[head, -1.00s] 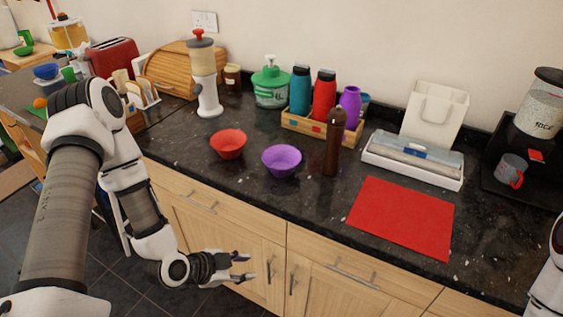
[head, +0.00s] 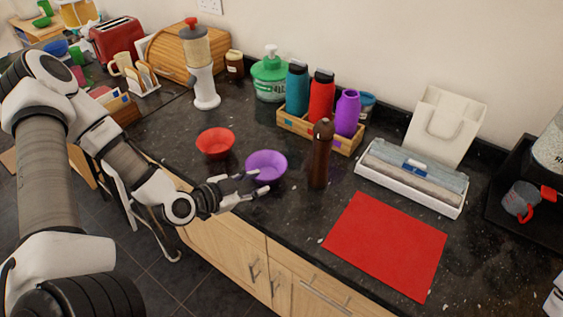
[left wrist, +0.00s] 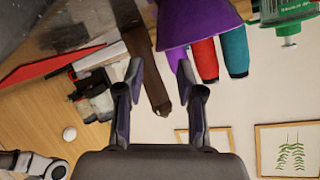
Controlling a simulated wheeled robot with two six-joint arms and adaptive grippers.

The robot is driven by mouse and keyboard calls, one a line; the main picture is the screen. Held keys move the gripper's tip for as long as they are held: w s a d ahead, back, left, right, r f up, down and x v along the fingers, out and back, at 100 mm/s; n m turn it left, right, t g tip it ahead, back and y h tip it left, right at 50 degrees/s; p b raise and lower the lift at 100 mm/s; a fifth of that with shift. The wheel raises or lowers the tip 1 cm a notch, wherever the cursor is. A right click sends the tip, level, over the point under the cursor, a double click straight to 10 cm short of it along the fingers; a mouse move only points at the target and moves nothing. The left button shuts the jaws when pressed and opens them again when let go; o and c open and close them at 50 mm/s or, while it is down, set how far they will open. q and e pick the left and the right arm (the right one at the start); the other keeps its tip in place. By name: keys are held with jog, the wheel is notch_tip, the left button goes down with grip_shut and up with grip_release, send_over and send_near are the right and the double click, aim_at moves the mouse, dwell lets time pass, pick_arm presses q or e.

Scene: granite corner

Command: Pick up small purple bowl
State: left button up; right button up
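The small purple bowl (head: 266,164) stands upright on the dark granite counter, right of a red bowl (head: 215,143). My left gripper (head: 260,182) is at the near left side of the purple bowl, its fingers apart and nothing between them. In the left wrist view the purple bowl (left wrist: 203,22) is large at the top, just beyond the open fingers (left wrist: 159,75). Whether a fingertip touches the bowl, I cannot tell. My right gripper is not in view.
A brown pepper mill (head: 319,155) stands close to the right of the purple bowl. Behind is a wooden box (head: 346,146) with teal, red and purple bottles. A red mat (head: 385,245) lies at the front right, and a white tray (head: 410,186) behind it.

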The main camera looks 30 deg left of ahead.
pick_arm(q)
jog(key=shift+w+d+f+b, duration=0.15)
jog(key=shift+w+f+b, duration=0.1)
jog(key=shift+w+b, duration=0.15)
jog(key=x, duration=0.5)
jog(key=shift+w+f, duration=0.15)
grip_shut()
